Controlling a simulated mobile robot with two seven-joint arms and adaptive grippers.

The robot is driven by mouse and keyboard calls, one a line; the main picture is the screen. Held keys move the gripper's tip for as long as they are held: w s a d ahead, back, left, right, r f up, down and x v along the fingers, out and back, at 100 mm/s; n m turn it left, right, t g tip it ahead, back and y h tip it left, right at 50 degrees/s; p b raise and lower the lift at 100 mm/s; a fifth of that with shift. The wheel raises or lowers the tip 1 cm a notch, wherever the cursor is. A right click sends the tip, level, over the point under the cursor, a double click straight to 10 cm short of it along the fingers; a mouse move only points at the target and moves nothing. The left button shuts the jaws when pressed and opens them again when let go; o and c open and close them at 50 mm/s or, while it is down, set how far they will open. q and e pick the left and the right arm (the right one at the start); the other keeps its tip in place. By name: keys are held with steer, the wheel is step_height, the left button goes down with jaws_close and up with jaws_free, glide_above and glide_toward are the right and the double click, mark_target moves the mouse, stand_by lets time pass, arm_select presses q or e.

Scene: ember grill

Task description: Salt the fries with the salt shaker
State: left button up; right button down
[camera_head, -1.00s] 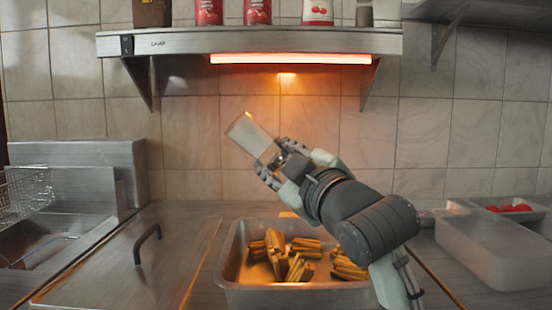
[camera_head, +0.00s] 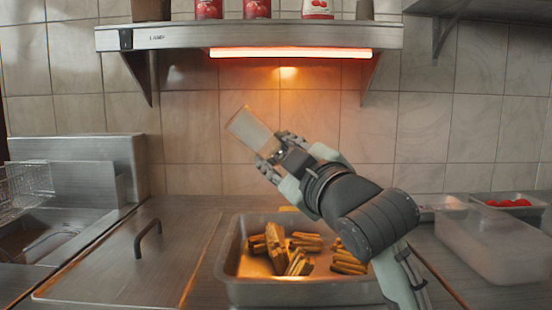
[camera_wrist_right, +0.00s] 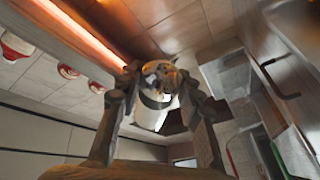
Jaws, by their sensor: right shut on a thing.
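The salt shaker (camera_head: 249,129) is pale and see-through. It is tilted, its far end up and to the left, above the fries tray. My right gripper (camera_head: 272,158) is shut on its lower right end. In the right wrist view the shaker (camera_wrist_right: 152,112) sits between both fingers of the gripper (camera_wrist_right: 160,90). The fries (camera_head: 277,246) lie in several bunches in a metal tray (camera_head: 300,292) below my right arm. My forearm hides part of the tray's right side. My left gripper is not in view.
A lamp shelf (camera_head: 180,40) with a glowing heater (camera_head: 290,53) hangs above, holding red cans (camera_head: 257,9). A fryer basket (camera_head: 22,190) stands at left, beside a lidded counter with a handle (camera_head: 148,238). A clear container (camera_head: 495,245) and a tray of red pieces (camera_head: 510,203) are at right.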

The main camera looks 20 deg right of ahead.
step_height(320, 180, down, 3)
steer(key=shift+r+b, duration=0.1)
steer(key=shift+b, duration=0.65)
step_height(320, 180, up, 2)
steer(key=shift+r+p, duration=0.1)
steer(key=shift+p, duration=1)
steer(key=shift+r+b, duration=0.25)
steer(key=shift+b, duration=0.1)
steer(key=shift+r, duration=0.2)
steer(key=shift+f, duration=0.1)
